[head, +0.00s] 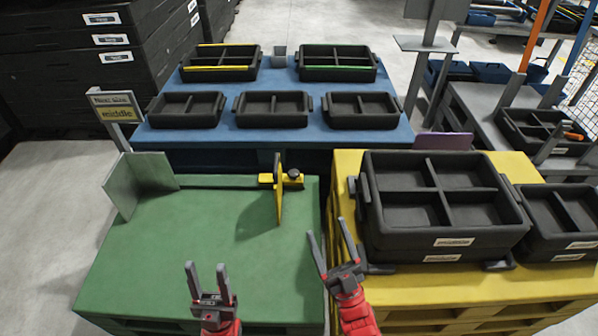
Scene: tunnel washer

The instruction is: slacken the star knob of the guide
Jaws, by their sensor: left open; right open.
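The guide (279,196) is a yellow upright plate with a yellow block on top, at the back right of the green table (190,250). The dark star knob (295,174) sits on the right end of the yellow block. My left gripper (206,270) is open and empty over the front of the green table, below and left of the guide in the picture. My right gripper (334,248) is open and empty near the gap between the green table and the yellow pallet, below and right of the knob. Neither gripper touches the guide.
A grey angled plate (122,190) stands at the green table's back left, by a sign reading "Next size: middle" (115,106). Stacked black trays (440,195) stand on the yellow pallet (345,165) at right. A blue table (275,138) with several black trays lies behind.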

